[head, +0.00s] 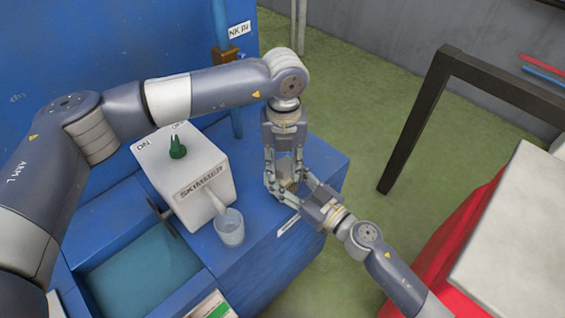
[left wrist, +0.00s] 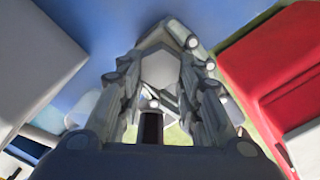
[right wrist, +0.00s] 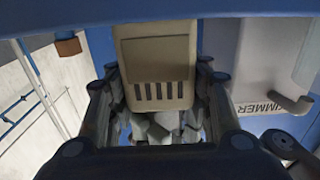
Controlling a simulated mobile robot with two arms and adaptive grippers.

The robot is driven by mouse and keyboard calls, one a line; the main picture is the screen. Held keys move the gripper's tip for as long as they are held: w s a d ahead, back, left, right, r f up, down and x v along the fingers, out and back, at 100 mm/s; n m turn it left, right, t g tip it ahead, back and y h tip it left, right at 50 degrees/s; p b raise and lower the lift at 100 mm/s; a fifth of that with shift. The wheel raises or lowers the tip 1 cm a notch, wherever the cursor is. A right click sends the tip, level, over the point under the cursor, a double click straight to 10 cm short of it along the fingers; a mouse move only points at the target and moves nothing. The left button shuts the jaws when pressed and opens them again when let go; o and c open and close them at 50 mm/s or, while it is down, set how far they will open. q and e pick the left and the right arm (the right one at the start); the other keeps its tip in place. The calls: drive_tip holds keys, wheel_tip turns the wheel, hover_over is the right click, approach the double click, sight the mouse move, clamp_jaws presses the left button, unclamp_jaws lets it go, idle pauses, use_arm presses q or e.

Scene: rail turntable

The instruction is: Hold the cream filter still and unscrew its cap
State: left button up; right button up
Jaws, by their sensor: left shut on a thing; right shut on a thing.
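The cream filter (right wrist: 157,60), a pale block with a row of dark slots, stands between the fingers of my right gripper (right wrist: 160,120) in the right wrist view. A pale grey six-sided cap (left wrist: 160,68) sits between the fingers of my left gripper (left wrist: 160,85) in the left wrist view. In the head view my left gripper (head: 284,172) points down from above and is shut on the cap. My right gripper (head: 292,188) comes in from the lower right and is shut on the filter body. The fingers hide most of both in the head view; whether the thread is loose cannot be seen.
The filter is at the blue bench (head: 262,262). A white skimmer box (head: 190,165) with a green knob (head: 177,148) and a clear cup (head: 229,228) stand to the left. A dark frame (head: 415,120) and a red-sided table (head: 465,225) stand right.

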use_arm(q)
drive_tip(key=shift+d+f+n, duration=0.1)
drive_tip(key=shift+n, duration=1.3)
drive_tip(key=shift+n, duration=0.6)
drive_tip(key=shift+r, duration=1.65)
drive_tip(key=shift+r, duration=2.45)
use_arm(e)
drive_tip(key=o, duration=1.6)
